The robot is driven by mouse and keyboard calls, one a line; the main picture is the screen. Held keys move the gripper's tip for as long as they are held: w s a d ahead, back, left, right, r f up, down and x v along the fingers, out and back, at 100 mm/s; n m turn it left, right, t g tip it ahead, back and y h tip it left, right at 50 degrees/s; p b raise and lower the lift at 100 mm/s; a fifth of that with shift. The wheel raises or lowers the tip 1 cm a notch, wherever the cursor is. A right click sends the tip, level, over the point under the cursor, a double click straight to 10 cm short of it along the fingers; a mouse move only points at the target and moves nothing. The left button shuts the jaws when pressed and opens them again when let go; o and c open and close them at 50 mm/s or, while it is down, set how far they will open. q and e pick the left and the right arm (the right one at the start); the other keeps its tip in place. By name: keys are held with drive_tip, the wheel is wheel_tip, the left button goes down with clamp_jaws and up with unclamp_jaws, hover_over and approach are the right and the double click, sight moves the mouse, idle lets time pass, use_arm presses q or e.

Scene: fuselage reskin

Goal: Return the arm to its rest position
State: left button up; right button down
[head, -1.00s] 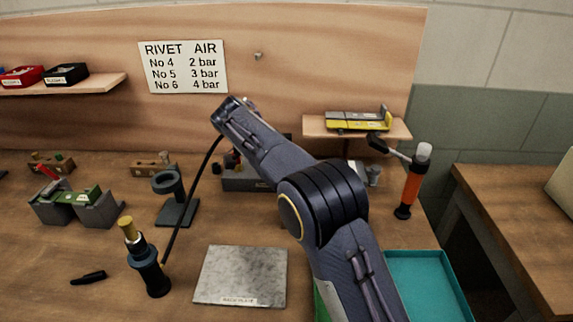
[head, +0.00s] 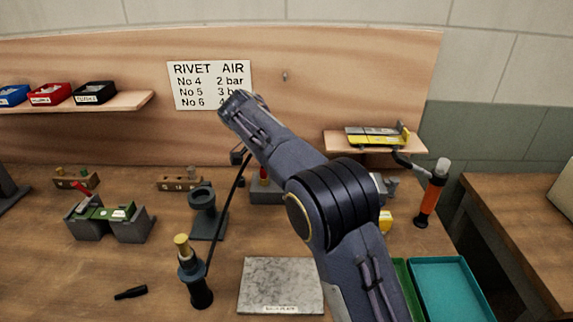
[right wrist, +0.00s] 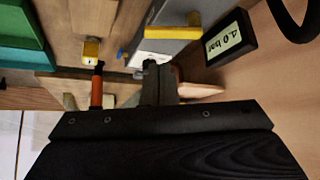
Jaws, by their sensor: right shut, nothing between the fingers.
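My right arm (head: 345,225) rises from the lower right of the head view, bends at a dark round joint and reaches up and left in front of the board. My left arm and gripper are not in view.
Below the arm are a rivet tool (head: 195,275) with a hose, a grey back plate (head: 281,284) and a dark stand (head: 207,215). A teal tray (head: 455,262) lies right of the arm. A black box reading 4.0 bar (right wrist: 229,39) is near the gripper in the wrist view.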

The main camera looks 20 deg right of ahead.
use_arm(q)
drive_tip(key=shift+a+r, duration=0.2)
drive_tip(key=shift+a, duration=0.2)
use_arm(e)
drive_tip(key=shift+a+r, duration=0.2)
drive_tip(key=shift+r, duration=0.15)
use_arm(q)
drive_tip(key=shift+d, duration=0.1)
use_arm(e)
drive_tip(key=shift+d, duration=0.1)
